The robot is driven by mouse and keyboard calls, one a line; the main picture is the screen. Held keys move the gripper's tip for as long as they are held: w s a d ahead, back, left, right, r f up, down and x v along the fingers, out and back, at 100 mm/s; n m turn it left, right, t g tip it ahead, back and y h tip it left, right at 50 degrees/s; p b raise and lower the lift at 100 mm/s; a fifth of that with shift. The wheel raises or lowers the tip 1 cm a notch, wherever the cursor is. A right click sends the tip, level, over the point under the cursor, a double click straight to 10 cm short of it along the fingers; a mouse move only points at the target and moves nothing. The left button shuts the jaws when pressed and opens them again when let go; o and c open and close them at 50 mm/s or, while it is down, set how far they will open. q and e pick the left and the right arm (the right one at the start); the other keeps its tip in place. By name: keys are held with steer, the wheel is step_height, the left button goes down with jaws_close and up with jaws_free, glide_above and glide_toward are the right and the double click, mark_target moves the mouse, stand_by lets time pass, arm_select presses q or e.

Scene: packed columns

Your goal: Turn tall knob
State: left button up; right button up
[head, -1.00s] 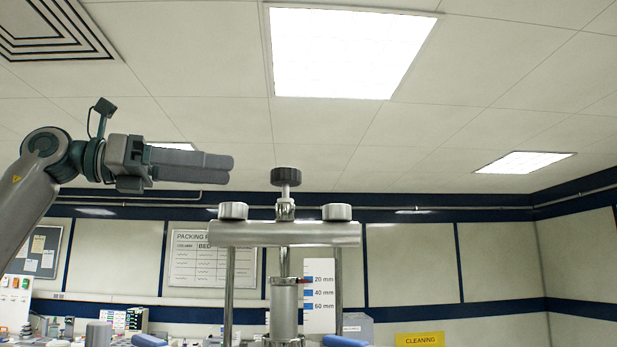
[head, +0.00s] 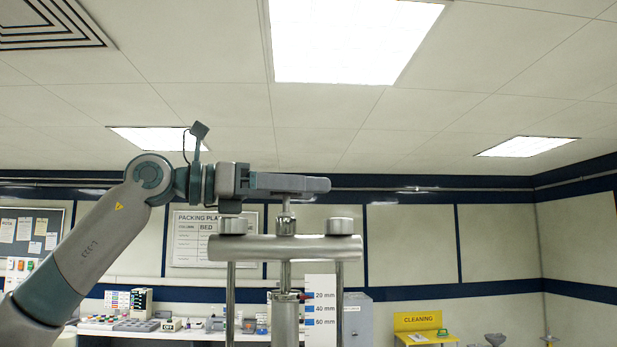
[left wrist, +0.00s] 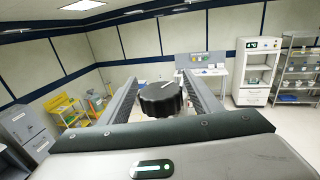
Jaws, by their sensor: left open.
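The tall knob is a dark, ribbed cap on top of the column press. In the left wrist view the tall knob (left wrist: 160,99) stands between my two fingers, with a gap seeming to show on each side. In the head view my left gripper (head: 318,184) lies level over the top of the press and hides the knob. Only its metal stem (head: 285,209) shows below the fingers. My left gripper is open around the knob and not closed on it. My right gripper is not in view.
The metal crossbar (head: 290,248) lies just below the gripper, with a low knob on its left (head: 232,225) and right (head: 340,225). A millimetre scale (head: 320,300) stands beside the column. Benches and a yellow cleaning stand (head: 418,322) are far behind.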

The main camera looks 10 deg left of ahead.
arm_select(q)
steer(key=shift+w+d, duration=0.25)
steer(key=shift+d, duration=0.3)
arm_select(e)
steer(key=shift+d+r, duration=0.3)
arm_select(q)
steer(key=c, duration=1)
steer(key=b, duration=0.1)
steer(key=n+t+b, duration=0.1)
steer(key=b, duration=0.1)
steer(key=shift+w+a+f+y, duration=0.1)
steer(key=shift+f+y, duration=0.15)
steer(key=shift+y, duration=0.15)
steer(key=shift+c, duration=0.2)
steer(key=shift+r+n+t+b, duration=0.15)
steer(key=shift+n+t+b, duration=0.15)
steer(key=shift+t+b, duration=0.35)
steer(key=shift+w+r, duration=0.1)
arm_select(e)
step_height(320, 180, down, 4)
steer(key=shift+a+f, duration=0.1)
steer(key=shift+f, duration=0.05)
